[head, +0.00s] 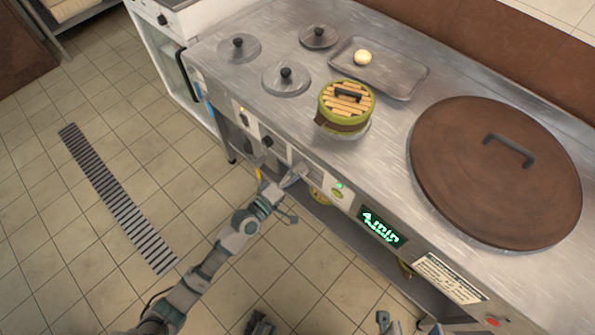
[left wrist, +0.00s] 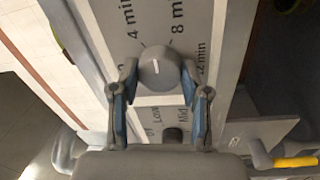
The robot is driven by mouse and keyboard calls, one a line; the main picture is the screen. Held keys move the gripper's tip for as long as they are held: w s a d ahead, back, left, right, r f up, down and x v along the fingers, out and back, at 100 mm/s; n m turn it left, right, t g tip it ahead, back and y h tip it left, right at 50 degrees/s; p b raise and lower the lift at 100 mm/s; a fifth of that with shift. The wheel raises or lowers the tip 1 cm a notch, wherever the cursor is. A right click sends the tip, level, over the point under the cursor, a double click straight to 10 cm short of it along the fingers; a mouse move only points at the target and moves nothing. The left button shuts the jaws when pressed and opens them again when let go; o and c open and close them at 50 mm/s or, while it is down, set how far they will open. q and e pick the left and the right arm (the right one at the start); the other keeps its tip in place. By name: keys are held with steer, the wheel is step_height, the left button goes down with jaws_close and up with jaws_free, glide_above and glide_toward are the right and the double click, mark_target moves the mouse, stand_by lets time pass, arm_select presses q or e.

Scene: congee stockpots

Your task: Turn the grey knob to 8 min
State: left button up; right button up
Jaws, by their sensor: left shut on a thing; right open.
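The grey knob (left wrist: 160,68) sits on the light control panel in the left wrist view. My left gripper (left wrist: 160,82) is shut on the knob, one finger on each side. In the head view my left gripper (head: 294,176) is at the stove's front panel, and the knob is hidden there. A green-lit display (head: 381,227) reads "4 min". My right gripper (head: 408,323) shows only partly at the bottom edge, open and empty.
A second dark knob (left wrist: 173,135) with "Low" and "Mid" labels lies below the grey one. On the stove top are a bamboo steamer (head: 346,106), a large brown lid (head: 495,170), a metal tray (head: 400,82) and small lids. Tiled floor lies in front.

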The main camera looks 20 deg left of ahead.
arm_select(q)
steer(key=shift+s+f+m+g+p, duration=0.15)
steer(key=shift+f+m+p, duration=0.1)
steer(key=shift+m, duration=1.3)
steer(key=shift+f+m+g+p, duration=0.15)
steer(key=shift+f+m, duration=0.1)
steer(key=shift+m, duration=1.3)
steer(key=shift+f, duration=0.1)
steer(key=o, duration=1)
steer(key=shift+o, duration=0.7)
steer(key=shift+r+h, duration=0.3)
steer(key=v, duration=1.1)
steer(key=shift+s+a+f, duration=0.2)
steer(key=shift+s+f, duration=0.05)
steer(key=shift+s, duration=0.1)
